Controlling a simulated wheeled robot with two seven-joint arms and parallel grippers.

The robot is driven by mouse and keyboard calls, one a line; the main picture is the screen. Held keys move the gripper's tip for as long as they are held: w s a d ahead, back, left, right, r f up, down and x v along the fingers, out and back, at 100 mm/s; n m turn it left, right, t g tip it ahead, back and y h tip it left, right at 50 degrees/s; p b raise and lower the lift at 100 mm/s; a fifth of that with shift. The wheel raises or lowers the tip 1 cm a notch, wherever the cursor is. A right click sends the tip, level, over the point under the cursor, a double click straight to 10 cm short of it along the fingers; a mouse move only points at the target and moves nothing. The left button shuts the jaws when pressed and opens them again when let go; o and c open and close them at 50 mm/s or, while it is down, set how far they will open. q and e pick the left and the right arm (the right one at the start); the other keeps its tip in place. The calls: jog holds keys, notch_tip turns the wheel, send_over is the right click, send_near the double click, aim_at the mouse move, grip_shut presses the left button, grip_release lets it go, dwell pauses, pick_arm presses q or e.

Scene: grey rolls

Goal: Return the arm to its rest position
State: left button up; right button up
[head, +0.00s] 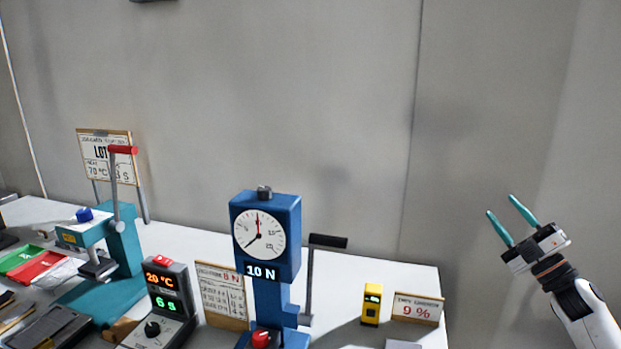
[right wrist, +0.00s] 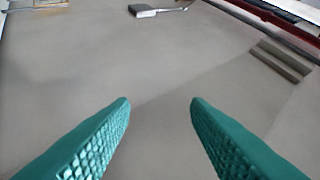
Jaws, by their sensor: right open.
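My right gripper (head: 500,219) has two teal fingers and is at the right of the head view, raised in front of the grey wall and to the right of the white table. Its fingers are apart with nothing between them. In the right wrist view the two textured teal fingers (right wrist: 160,102) are spread over a bare grey surface. My right arm (head: 586,310) comes in from the lower right corner. My left gripper does not show.
On the white table (head: 425,275) stand a blue force gauge (head: 265,210) with a black-handled lever, a teal press (head: 122,245), a controller (head: 168,295), a small yellow device (head: 371,305) and several signs. The space around my right gripper is clear.

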jog(key=w+d+f+m+g+h, duration=0.35)
jog(key=d+f+m+h, duration=0.65)
jog(key=m+h, duration=0.5)
jog(key=s+a+f+g, duration=0.2)
jog(key=s+f, duration=0.2)
jog(key=f, duration=1)
jog(key=s+a+f+m+g+y, duration=0.1)
jog(key=s+a+f+g, duration=0.2)
jog(key=f, duration=1)
jog(key=s+a+f+g, duration=0.2)
jog(key=s+f, duration=0.4)
jog(key=f, duration=0.8)
jog(key=s+a+f+m+g+y, duration=0.1)
jog(key=s+a+f+g, duration=0.3)
jog(key=s+f, duration=0.65)
jog(key=s+a+f+g+y, duration=0.15)
jog(key=s+a+f, duration=0.35)
jog(key=s+f, duration=0.6)
jog(key=s+a+f+g, duration=0.1)
jog(key=s+a+f, duration=0.1)
jog(key=s, duration=0.7)
jog(key=s+a+f+g, duration=0.2)
jog(key=s+a, duration=0.2)
jog(key=s, duration=0.5)
jog(key=s+a+f+g, duration=0.1)
jog(key=s+a, duration=0.3)
jog(key=s, duration=0.4)
jog(key=shift+s+f+g, duration=0.4)
jog(key=shift+f, duration=0.2)
jog(key=shift+y, duration=0.25)
